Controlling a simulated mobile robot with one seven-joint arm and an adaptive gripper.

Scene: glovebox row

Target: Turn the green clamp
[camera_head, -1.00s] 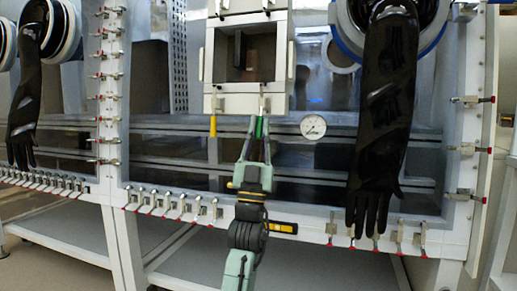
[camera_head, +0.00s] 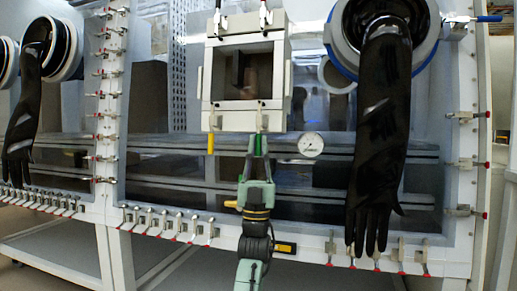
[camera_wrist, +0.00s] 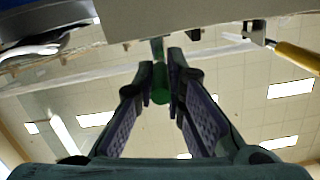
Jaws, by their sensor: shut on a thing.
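The green clamp (camera_head: 258,146) hangs below the lower edge of the square pass-through box on the glovebox front. In the wrist view its green handle (camera_wrist: 160,84) lies between my fingertips, its end towards the camera. My gripper (camera_head: 257,154) comes up from below, its fingers on either side of the handle. In the wrist view my gripper (camera_wrist: 165,85) is closed in at the tips on the handle. A yellow-handled clamp (camera_head: 211,143) hangs to the left of the green one; it also shows at the upper right in the wrist view (camera_wrist: 297,58).
The pass-through box (camera_head: 243,80) is right above my gripper. A round gauge (camera_head: 311,144) is close on the right. A long black glove (camera_head: 378,130) hangs further right. Several red-tipped clamps (camera_head: 175,223) line the lower frame.

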